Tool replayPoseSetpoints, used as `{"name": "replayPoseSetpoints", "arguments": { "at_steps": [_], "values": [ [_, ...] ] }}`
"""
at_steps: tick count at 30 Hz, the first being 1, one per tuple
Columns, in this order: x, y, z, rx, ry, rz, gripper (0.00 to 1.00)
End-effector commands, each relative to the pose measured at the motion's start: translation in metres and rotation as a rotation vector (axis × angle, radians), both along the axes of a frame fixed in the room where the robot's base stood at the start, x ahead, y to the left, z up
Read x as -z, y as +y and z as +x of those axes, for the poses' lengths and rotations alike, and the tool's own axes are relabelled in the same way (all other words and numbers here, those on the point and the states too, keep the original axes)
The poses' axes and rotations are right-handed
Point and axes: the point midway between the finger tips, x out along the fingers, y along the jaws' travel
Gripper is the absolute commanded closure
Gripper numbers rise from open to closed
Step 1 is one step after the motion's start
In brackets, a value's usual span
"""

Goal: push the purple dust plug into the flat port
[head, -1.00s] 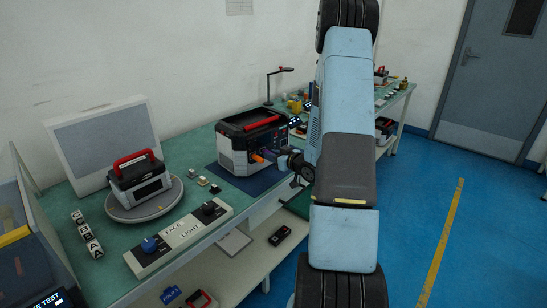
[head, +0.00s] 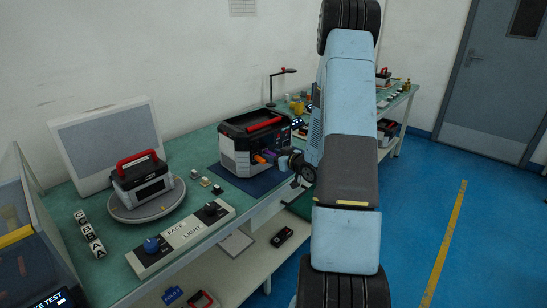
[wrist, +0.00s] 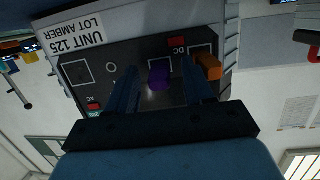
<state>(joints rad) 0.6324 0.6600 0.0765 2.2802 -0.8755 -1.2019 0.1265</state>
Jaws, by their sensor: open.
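The purple dust plug (wrist: 159,77) stands at the device's dark port panel, between my fingers in the wrist view. I cannot tell how deep it sits. My gripper (wrist: 159,68) is open, one finger on each side of the plug, with visible gaps. The flat port cannot be made out for certain; it may be hidden behind the plug. An orange plug (wrist: 207,67) sits beside my right finger. The device (head: 238,152) is a black and grey case with a red handle, on a blue mat. In the head view my gripper is small and partly hidden at its front.
A round turntable (head: 120,212) with a second red-handled case (head: 143,190) stands to the left on the green bench. A switch panel (head: 180,240) lies along the bench's front edge. Blue floor is open at right.

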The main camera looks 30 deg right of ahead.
Motion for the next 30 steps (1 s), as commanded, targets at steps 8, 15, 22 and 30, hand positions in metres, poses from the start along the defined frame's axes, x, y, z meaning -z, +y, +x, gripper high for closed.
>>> {"name": "replayPoseSetpoints", "arguments": {
  "at_steps": [8, 15, 22, 30],
  "values": [
    [-0.003, -0.005, -0.014, 0.002, 0.001, -0.002, 0.48],
    [-0.012, -0.016, -0.056, 0.004, 0.001, -0.001, 0.48],
    [-0.02, -0.027, -0.098, 0.003, 0.0, -0.001, 0.48],
    [-0.026, -0.034, -0.126, 0.0, 0.001, 0.0, 0.48]
  ]
}}
